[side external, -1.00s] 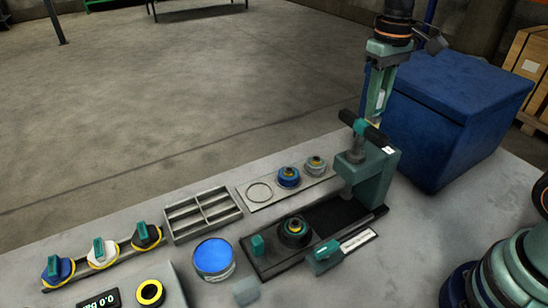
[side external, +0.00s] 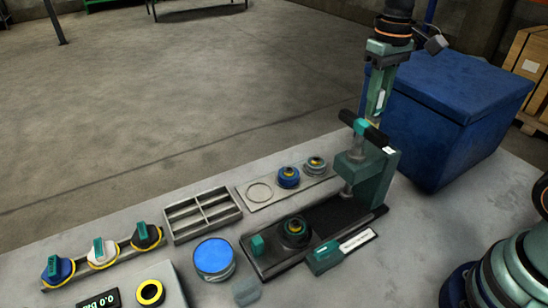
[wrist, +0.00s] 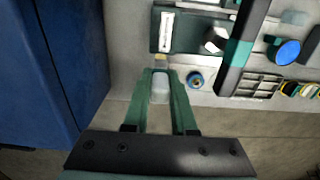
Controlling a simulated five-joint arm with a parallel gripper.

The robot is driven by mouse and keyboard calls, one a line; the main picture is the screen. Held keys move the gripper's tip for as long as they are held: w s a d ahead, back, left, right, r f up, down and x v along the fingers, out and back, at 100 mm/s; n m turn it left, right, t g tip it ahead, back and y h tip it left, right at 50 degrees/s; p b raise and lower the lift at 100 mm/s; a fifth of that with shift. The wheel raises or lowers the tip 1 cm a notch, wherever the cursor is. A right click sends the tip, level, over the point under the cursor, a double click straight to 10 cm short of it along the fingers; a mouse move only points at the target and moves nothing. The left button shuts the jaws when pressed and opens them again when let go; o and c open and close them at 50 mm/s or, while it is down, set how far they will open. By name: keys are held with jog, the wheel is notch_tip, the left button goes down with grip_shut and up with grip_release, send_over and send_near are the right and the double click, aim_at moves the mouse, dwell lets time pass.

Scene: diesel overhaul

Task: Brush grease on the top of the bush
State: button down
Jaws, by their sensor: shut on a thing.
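My gripper (side external: 377,97) is high at the back right, behind the green press (side external: 378,180), with its fingers pointing down. It is shut on a pale, light-grey handle (wrist: 160,88) that looks like the brush.
The press's black-and-teal handle (side external: 362,128) stands close to the gripper. A flat plate (side external: 262,205) carries a blue and a grey round part. A compartment tray (side external: 203,214) lies left of it. A large blue box (side external: 455,125) stands at the right.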

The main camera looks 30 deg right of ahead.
jog(key=shift+r, duration=0.1)
notch_tip(320, 180, up, 11)
jog(key=shift+f, duration=0.1)
jog(key=w+a+r, duration=0.1)
jog(key=w+a, duration=0.1)
jog(key=a, duration=0.7)
jog(key=w+a+r, duration=0.1)
jog(key=w+a, duration=0.2)
jog(key=a, duration=0.6)
jog(key=s+a+f, duration=0.1)
jog(key=s+a, duration=0.2)
jog(key=a, duration=0.7)
jog(key=s+a+f, duration=0.1)
jog(key=s+a, duration=0.3)
jog(key=a, duration=0.6)
jog(key=f, duration=2.5)
jog(key=shift+w+d, duration=0.25)
jog(key=shift+w, duration=0.05)
jog(key=shift+f, duration=0.65)
